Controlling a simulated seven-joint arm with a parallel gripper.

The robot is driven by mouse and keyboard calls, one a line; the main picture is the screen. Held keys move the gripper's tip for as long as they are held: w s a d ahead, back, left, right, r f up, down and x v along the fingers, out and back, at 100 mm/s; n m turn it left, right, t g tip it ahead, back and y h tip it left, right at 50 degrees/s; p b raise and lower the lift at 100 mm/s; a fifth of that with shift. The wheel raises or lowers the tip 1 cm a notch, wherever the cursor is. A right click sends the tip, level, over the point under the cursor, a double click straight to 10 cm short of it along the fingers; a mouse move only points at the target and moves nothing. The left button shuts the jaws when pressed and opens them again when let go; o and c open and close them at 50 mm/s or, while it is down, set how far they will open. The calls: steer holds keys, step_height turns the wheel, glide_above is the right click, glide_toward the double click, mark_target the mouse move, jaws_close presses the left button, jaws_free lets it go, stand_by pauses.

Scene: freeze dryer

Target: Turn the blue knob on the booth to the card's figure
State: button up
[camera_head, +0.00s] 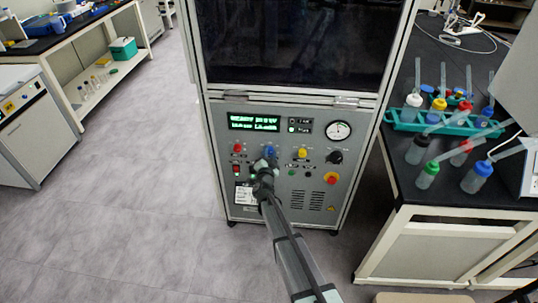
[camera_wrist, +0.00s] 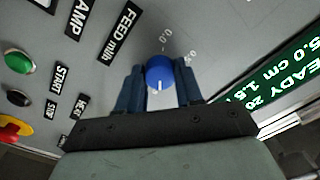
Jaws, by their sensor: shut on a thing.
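The blue knob (camera_wrist: 160,72) sits on the booth's grey front panel and shows between my gripper's two dark blue fingers. My gripper (camera_wrist: 159,76) is shut on it, one finger on each side. A white pointer line on the knob points toward the palm in the wrist view. Small printed scale figures, such as "0.0", show beside the knob. In the head view the knob (camera_head: 270,152) is partly covered by my gripper (camera_head: 266,164). A white card (camera_head: 243,195) is on the panel below left of my gripper; its figure is too small to read.
The green-lit display (camera_head: 254,122) is above the knob. A red knob (camera_head: 238,148), a yellow knob (camera_head: 302,153), a black knob (camera_head: 335,157) and a gauge (camera_head: 339,130) are nearby. A red-and-yellow stop button (camera_head: 331,178) is lower right. A bench with bottles stands at right; floor is clear at left.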

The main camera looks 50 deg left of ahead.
steer(key=shift+m, duration=0.6)
steer(key=o, duration=1)
steer(key=shift+o, duration=0.2)
steer(key=v, duration=1.4)
steer(key=shift+a, duration=0.1)
